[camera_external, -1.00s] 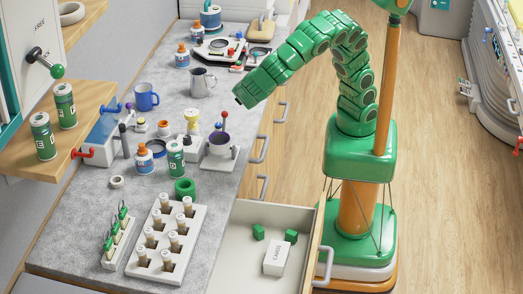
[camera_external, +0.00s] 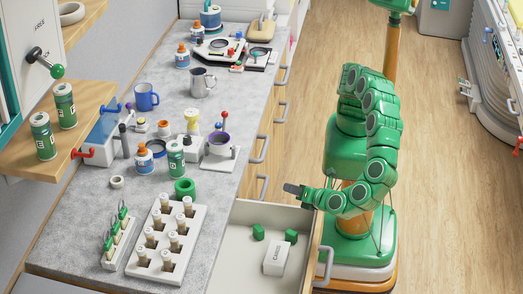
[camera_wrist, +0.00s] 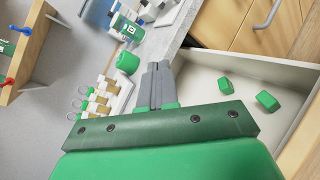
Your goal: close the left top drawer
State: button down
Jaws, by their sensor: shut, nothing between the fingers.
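The open drawer (camera_external: 238,262) sticks out to the right from under the grey counter in the external view. It holds a white box labelled "CARDS" and two green blocks. Its wooden front carries a grey handle (camera_external: 325,262) on the outer side. My gripper (camera_external: 288,188) is shut and empty, over the far part of the drawer near the top of its front, pointing left toward the counter. I cannot tell whether it touches the drawer. In the wrist view the shut grey fingers (camera_wrist: 156,70) point toward the counter edge, with the drawer interior (camera_wrist: 205,80) to their right.
The counter (camera_external: 105,195) bears a white vial rack (camera_external: 155,255), a green ring (camera_external: 185,188), a green can (camera_external: 176,158) and cups. Other drawer handles (camera_external: 262,150) line the counter front.

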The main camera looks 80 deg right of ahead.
aim_at(327, 248)
jog(key=s+a+f+n, duration=0.1)
jog(key=s+f, duration=0.1)
jog(key=s, duration=0.1)
jog(key=s+a+f+n+t+y, duration=0.1)
jog(key=s+f, duration=0.1)
jog(key=s+a+f+n+y, duration=0.1)
jog(key=s, duration=0.2)
jog(key=shift+s+a+f+t, duration=0.2)
jog(key=shift+s+f+t, duration=0.1)
jog(key=shift+s+f, duration=0.1)
jog(key=s+f+n, duration=0.1)
jog(key=s, duration=0.1)
jog(key=s+f+n+y, duration=0.1)
jog(key=f, duration=0.1)
jog(key=s+f+n+t, duration=0.1)
jog(key=s+f, duration=0.1)
jog(key=shift+s+a+f, duration=0.15)
jog(key=shift+s+a, duration=0.2)
jog(key=s+d+f+n+t+y, duration=0.1)
jog(key=s+d+f+n+y, duration=0.1)
jog(key=s+f+n, duration=0.35)
jog(key=s+d+f+n+t+y, duration=0.1)
jog(key=s+d+f+n+y, duration=0.15)
jog(key=s+f, duration=0.6)
jog(key=shift+w+a+f, duration=0.1)
jog(key=shift+w+a, duration=0.05)
jog(key=shift+w, duration=3.6)
jog(key=shift+w+a+f, duration=0.1)
jog(key=shift+w, duration=3.6)
jog(key=shift+w, duration=0.1)
